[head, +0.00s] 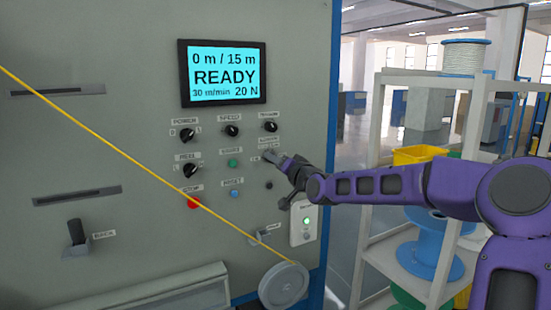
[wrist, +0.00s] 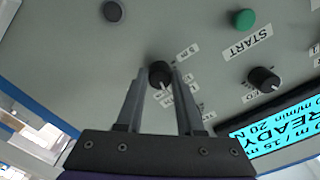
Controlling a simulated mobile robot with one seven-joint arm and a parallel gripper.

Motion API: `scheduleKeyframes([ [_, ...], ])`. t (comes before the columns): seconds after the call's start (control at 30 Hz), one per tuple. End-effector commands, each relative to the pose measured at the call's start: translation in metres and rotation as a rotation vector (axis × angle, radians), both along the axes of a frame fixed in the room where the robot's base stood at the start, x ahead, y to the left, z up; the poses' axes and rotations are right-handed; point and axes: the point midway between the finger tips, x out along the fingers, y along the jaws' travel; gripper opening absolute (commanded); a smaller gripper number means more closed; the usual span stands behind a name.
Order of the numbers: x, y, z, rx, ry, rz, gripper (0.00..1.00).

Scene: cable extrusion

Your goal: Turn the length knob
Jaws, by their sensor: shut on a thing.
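The length knob (wrist: 159,72) is a small black knob on the grey panel, with printed metre labels beside it in the wrist view. Its white pointer line points down and slightly right there. My gripper (wrist: 160,80) has its two fingers on either side of the knob and is shut on it. In the head view, my gripper (head: 277,161) reaches the panel from the right and hides most of the knob. The display (head: 223,73) reads 0 m / 15 m, READY, 30 m/min, 20 N.
Other black knobs sit above and left, including the speed knob (head: 232,130). The green start button (head: 233,163), blue reset button (head: 234,194) and red stop button (head: 193,202) are nearby. A yellow cable (head: 110,137) runs diagonally to a grey pulley (head: 283,285). Shelves stand right.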

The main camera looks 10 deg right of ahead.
Motion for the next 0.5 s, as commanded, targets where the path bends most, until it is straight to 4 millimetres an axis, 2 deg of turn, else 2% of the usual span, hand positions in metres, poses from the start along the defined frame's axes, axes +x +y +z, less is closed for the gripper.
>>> scheduleKeyframes([
  [0.2, -0.0001, 0.0003, 0.0005, 0.154, 0.049, 0.001, 0.00],
  [0.5, -0.0001, 0.0002, 0.0006, 0.282, 0.090, 0.000, 0.00],
])
